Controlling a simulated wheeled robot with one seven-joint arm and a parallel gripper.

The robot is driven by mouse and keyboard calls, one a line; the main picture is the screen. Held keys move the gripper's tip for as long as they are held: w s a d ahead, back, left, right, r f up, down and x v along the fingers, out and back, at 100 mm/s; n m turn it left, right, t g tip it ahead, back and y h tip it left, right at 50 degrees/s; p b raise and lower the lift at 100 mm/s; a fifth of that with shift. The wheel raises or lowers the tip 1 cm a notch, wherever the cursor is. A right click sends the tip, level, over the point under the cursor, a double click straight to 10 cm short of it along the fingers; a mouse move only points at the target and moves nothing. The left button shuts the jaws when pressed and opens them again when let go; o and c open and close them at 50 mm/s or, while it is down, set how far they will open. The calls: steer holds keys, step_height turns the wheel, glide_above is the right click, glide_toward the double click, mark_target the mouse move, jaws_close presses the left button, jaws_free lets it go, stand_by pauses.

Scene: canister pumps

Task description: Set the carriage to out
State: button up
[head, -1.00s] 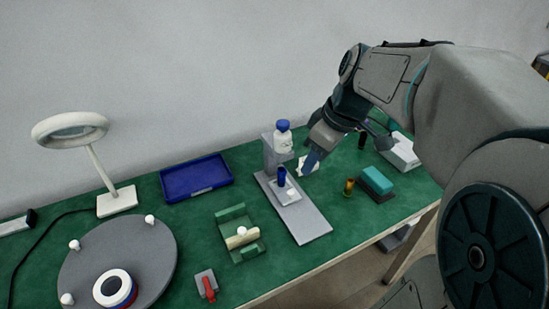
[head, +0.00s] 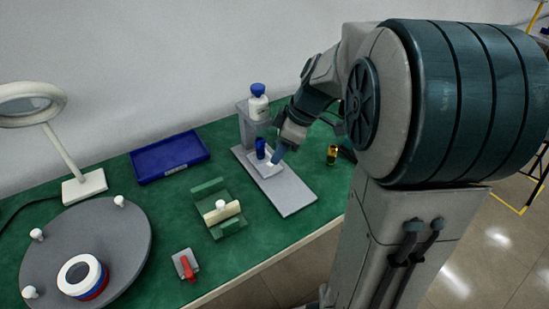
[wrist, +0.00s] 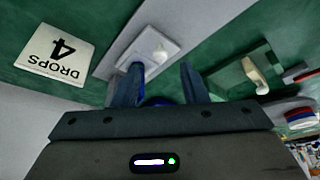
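The carriage (head: 266,168) is a small pale plate on the long grey base (head: 292,196), at the end near the upright stand (head: 246,125). In the wrist view the carriage (wrist: 137,42) shows a white knob (wrist: 160,52). My gripper (head: 276,157) is low at the carriage's right side, close to the cup. In the wrist view my gripper (wrist: 160,80) has its fingers apart, with blue showing low between them. Whether a finger touches the carriage or cup cannot be told.
A white bottle with a blue cap (head: 258,103) sits on the stand. A green fixture with a cream bar (head: 222,212), a red-handled switch (head: 187,266), a blue tray (head: 170,158) and a round turntable (head: 120,245) lie left. An amber vial (head: 332,155) stands right.

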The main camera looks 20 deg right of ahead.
mark_target(275, 170)
steer(key=shift+x, duration=1.75)
